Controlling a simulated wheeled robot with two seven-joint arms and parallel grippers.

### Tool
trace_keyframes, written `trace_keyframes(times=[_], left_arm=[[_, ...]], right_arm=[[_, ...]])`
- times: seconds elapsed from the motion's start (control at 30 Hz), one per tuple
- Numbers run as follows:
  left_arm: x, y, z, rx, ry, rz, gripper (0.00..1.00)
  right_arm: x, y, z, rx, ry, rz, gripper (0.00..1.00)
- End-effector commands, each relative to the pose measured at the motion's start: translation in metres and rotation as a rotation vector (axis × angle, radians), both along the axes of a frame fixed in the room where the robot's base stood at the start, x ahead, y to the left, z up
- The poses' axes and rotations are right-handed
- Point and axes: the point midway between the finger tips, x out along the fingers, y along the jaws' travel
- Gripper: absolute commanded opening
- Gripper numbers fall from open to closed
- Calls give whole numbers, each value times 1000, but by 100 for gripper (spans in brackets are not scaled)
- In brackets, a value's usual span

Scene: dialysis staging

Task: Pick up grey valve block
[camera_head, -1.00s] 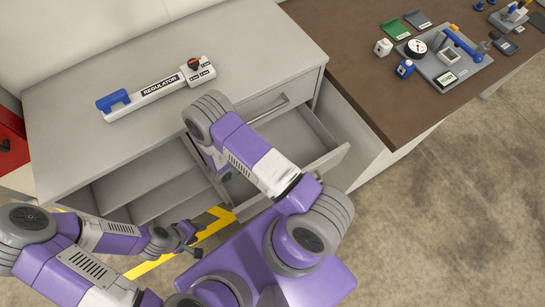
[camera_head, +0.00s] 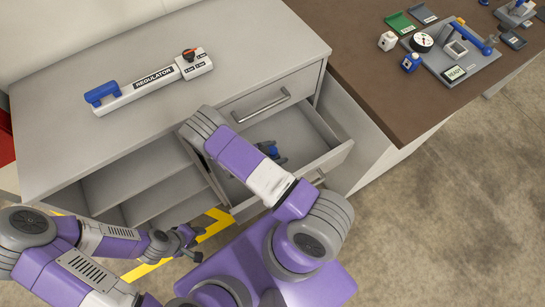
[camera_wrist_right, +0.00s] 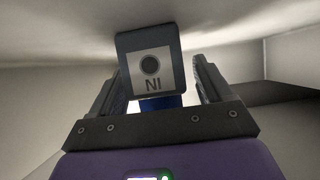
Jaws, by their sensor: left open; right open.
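In the right wrist view, the grey valve block (camera_wrist_right: 150,62) is a dark grey block with a pale "NI" label and a black round mark. A blue part shows just below it. My right gripper (camera_wrist_right: 160,82) is open, with one finger on each side of the block; contact is not clear. In the head view, a small blue and dark shape (camera_head: 269,150) shows in the open drawer (camera_head: 300,135) beside my right arm; whether it is block or gripper is unclear. My left gripper (camera_head: 188,242) is open and empty, low in front of the cabinet.
A white regulator (camera_head: 150,80) with a blue handle lies on the grey cabinet top (camera_head: 60,150). Drawer walls surround my right gripper.

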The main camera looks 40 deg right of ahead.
Motion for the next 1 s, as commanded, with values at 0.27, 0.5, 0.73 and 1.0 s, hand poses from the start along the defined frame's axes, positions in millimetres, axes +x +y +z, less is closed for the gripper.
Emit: trace_keyframes(times=[0.27, 0.5, 0.73, 1.0], left_arm=[[0, 0, 0, 0, 0, 0, 43], [0, 0, 0, 0, 0, 0, 43], [0, 0, 0, 0, 0, 0, 43], [0, 0, 9, 0, 0, 0, 43]], right_arm=[[0, -1, 0, 1, 0, 0, 73], [0, -1, 0, 1, 0, 0, 36], [0, -1, 0, 0, 0, 0, 18], [0, -1, 19, 0, -1, -2, 18]])
